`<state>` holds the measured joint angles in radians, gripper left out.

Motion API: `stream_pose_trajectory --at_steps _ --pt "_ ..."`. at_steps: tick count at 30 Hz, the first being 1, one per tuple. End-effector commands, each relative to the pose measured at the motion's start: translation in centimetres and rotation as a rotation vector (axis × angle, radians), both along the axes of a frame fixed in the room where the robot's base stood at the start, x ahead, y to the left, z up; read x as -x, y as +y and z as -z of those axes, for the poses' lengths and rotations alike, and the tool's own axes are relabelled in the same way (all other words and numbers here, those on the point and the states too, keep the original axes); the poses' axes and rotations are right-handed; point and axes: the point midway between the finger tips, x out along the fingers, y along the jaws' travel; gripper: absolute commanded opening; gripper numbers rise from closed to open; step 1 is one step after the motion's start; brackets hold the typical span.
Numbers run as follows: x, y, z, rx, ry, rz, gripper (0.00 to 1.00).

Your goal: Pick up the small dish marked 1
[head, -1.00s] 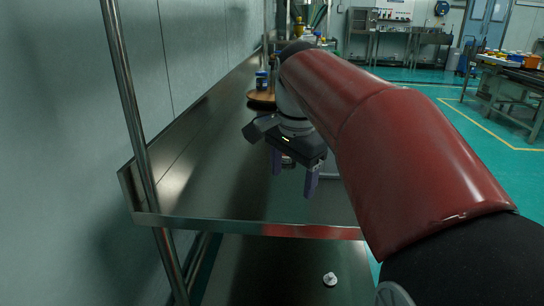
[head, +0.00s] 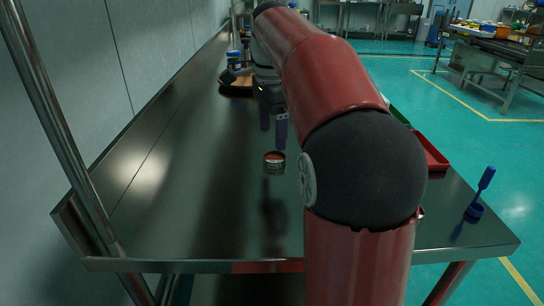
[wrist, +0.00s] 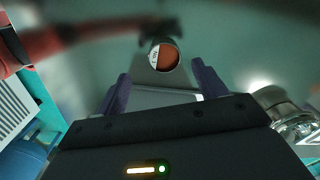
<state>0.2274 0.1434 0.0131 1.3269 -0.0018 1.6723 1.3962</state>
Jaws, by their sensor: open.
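A small round dish (head: 274,158) with reddish-brown contents stands on the steel table. In the wrist view the dish (wrist: 166,57) lies beyond the fingertips, roughly midway between them sideways. My gripper (head: 273,133) is open and empty, above and just behind the dish in the head view. Both purple fingers also show in the wrist view (wrist: 161,82), apart from the dish.
The steel table (head: 190,195) is bare left of the dish. A round wooden board (head: 237,90) with blue-lidded jars stands farther back. A red tray (head: 433,152) and a blue upright tool (head: 481,192) are on the right. A steel post (head: 55,120) rises at the left.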

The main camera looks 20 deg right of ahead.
Motion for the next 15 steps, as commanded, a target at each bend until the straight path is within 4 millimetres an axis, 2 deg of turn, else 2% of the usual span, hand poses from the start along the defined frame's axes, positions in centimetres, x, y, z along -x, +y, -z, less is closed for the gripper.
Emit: stream_pose_trajectory --at_steps 12,15 --pt "-0.7 -0.8 5.7 0.0 0.001 -0.001 0.71" --pt "-0.7 -0.8 6.3 0.0 0.0 -0.001 0.71"
